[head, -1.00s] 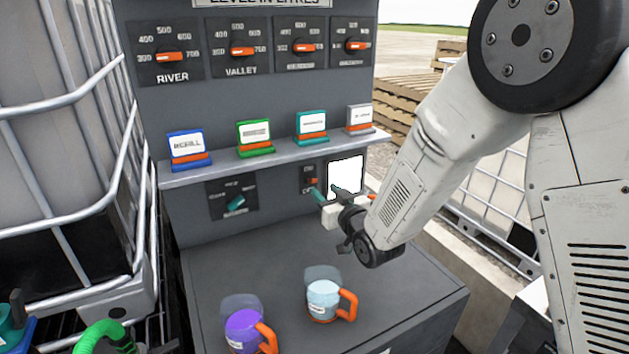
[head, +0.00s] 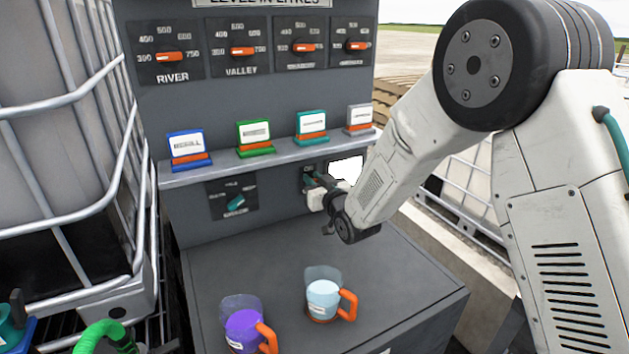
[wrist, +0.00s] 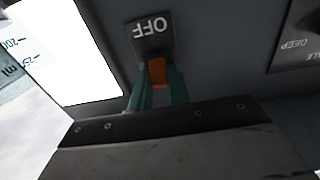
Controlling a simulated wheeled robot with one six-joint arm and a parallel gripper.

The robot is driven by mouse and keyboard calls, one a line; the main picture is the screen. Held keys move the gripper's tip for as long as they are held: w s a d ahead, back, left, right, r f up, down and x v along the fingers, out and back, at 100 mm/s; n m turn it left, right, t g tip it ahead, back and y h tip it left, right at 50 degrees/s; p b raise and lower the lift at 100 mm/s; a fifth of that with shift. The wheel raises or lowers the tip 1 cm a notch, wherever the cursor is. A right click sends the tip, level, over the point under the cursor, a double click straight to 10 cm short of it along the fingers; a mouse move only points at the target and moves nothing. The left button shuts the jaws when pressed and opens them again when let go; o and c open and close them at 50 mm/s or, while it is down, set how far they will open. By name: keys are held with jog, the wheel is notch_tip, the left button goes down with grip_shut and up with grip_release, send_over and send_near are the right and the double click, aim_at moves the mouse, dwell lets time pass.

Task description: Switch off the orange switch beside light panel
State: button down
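The orange switch (wrist: 158,72) sits on a small dark plate marked OFF (wrist: 151,27), beside the bright white light panel (wrist: 75,60). The lettering is upside down in the wrist view. My gripper (wrist: 159,84) has its two teal fingers one on each side of the orange switch, closed in to about its width, with little or no gap showing. In the head view my gripper (head: 318,180) is at the switch plate, just left of the light panel (head: 346,168). There my fingers and wrist hide most of the switch, so its position is unclear.
A shelf (head: 270,158) with several coloured label blocks juts out just above my gripper. A teal-knobbed dial (head: 236,203) is on the wall to the left. A purple mug (head: 243,331) and a light blue mug (head: 322,299) stand on the counter (head: 250,265) below.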

jog(key=shift+f+t+y, duration=0.25)
jog(key=shift+t+y, duration=0.05)
jog(key=shift+t, duration=0.3)
jog(key=shift+s, duration=0.1)
jog(key=c, duration=1.3)
grip_release()
jog(key=shift+d, duration=0.1)
jog(key=shift+v, duration=3.85)
